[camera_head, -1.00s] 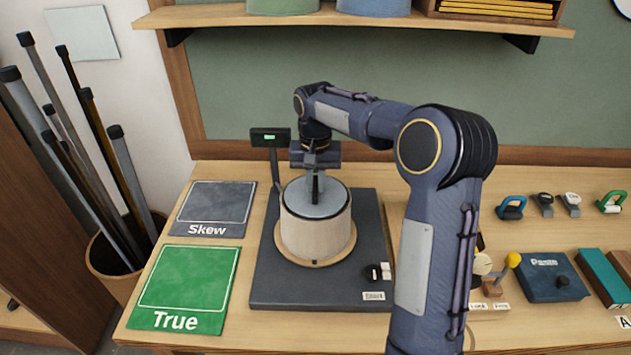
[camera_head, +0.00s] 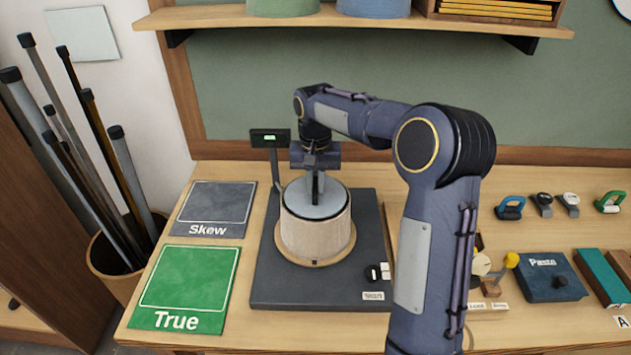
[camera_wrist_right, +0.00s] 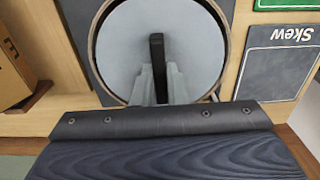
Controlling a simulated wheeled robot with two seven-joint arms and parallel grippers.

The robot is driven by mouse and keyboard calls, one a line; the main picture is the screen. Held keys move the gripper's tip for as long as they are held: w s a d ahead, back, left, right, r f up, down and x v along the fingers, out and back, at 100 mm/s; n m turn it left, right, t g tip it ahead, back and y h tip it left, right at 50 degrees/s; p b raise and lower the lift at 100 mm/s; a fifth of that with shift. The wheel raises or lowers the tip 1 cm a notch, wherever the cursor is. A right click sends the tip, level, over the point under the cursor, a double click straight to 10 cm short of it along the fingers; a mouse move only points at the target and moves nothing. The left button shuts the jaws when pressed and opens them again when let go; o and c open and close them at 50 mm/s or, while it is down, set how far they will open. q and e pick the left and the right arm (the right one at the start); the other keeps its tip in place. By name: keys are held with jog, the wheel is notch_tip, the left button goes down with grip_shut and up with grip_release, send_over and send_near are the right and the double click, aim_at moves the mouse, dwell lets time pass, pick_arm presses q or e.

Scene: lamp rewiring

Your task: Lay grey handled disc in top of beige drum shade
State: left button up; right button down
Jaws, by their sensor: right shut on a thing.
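The beige drum shade (camera_head: 316,240) stands upright on a round wooden base on the dark scale plate. The grey disc (camera_head: 301,201) lies level in the top of the shade, and its rim sits close inside the shade's edge. The disc also fills the shade's opening in the right wrist view (camera_wrist_right: 118,58). Its dark upright handle (camera_wrist_right: 157,62) stands at the middle. My right gripper (camera_head: 316,186) is above the disc, pointing down and shut on the handle. Its fingers partly hide the handle. My left gripper is not in view.
The dark scale plate (camera_head: 275,288) has a small display (camera_head: 270,138) on a post behind it. The grey Skew mat (camera_head: 215,208) and green True mat (camera_head: 186,285) lie bare to the left. Handled tools and a blue box (camera_head: 553,280) lie to the right.

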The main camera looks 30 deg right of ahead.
jog(key=shift+f, duration=0.2)
dwell(0.6)
jog(key=c, duration=1.4)
grip_release()
jog(key=shift+o, duration=0.6)
jog(key=o, duration=0.4)
